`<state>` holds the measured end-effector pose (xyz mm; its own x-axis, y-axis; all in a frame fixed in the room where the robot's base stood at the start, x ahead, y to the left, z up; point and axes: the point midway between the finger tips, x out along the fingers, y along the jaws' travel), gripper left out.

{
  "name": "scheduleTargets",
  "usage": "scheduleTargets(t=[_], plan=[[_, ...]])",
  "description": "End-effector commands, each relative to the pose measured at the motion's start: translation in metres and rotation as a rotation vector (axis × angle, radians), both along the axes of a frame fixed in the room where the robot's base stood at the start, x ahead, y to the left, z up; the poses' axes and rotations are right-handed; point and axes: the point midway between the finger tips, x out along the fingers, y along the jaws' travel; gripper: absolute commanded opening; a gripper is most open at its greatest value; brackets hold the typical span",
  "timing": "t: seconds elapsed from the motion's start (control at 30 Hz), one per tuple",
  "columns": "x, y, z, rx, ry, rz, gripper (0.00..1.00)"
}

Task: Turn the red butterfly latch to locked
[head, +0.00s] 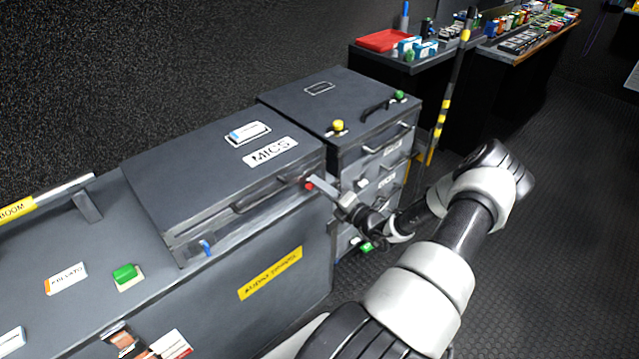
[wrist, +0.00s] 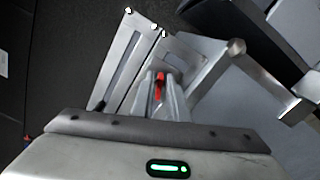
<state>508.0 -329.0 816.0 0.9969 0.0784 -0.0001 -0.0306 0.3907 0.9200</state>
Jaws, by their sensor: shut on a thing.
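The red butterfly latch (head: 309,186) is on the front right of the dark case labelled MICS (head: 215,170). In the head view only a small red part of it shows beside my fingertips. My gripper (head: 322,190) reaches the latch from the right. In the wrist view the red latch (wrist: 159,88) stands between my two fingers (wrist: 160,95), and they are shut on it. The latch's turn angle is hard to read because the fingers cover its sides. A blue latch (head: 206,248) is at the front left of the same case.
A drawer cabinet (head: 340,100) with yellow and green knobs stands just right of the case, close to my gripper. A green button (head: 125,273) and labels are on the counter at left. Floor (head: 540,220) at right is clear.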

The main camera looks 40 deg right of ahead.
Motion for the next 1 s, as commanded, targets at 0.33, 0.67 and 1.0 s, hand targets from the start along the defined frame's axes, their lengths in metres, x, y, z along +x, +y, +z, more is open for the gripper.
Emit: scheduleTargets(t=[0.33,0.67,1.0], plan=[[-0.0003,-0.0012,-0.0028,0.266,0.021,-0.001,0.0],[-0.0003,-0.0012,-0.0042,0.394,0.031,-0.001,0.0],[-0.0003,-0.0011,-0.0045,0.418,0.033,0.0,0.0]])
